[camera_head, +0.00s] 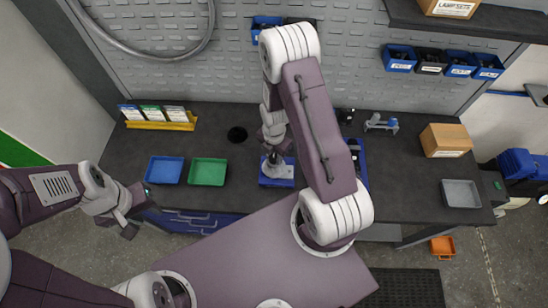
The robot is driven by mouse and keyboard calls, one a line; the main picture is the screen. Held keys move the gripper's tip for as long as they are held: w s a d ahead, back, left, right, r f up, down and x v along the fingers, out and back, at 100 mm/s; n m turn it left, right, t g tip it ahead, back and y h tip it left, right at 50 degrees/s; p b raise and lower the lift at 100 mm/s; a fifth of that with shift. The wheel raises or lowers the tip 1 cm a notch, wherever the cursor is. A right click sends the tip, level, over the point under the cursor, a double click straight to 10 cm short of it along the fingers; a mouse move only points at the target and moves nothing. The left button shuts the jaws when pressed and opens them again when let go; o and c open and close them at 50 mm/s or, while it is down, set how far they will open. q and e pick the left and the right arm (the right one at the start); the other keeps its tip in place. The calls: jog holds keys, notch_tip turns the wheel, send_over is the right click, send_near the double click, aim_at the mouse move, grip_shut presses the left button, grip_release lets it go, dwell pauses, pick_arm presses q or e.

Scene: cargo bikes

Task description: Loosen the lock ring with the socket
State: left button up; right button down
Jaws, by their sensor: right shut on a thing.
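My right arm reaches over the bench, and its gripper (274,146) points down above a blue fixture (277,183). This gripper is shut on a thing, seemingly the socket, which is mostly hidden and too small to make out. A small grey part shows between the gripper and the fixture. I cannot make out the lock ring, or whether the socket touches it. My left gripper (142,209) is at the bench's front left edge, open and empty, apart from the fixture.
A blue tray (165,170) and a green tray (208,172) lie left of the fixture. A yellow rack (161,126) stands behind them. The right middle of the dark bench (408,180) is clear.

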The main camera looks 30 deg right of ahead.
dwell(0.5)
jog(key=shift+n, duration=0.7)
jog(key=shift+r, duration=0.1)
jog(key=shift+r+p, duration=0.4)
jog(key=shift+p, duration=0.05)
jog(key=shift+r+p, duration=0.45)
jog(key=shift+r, duration=0.15)
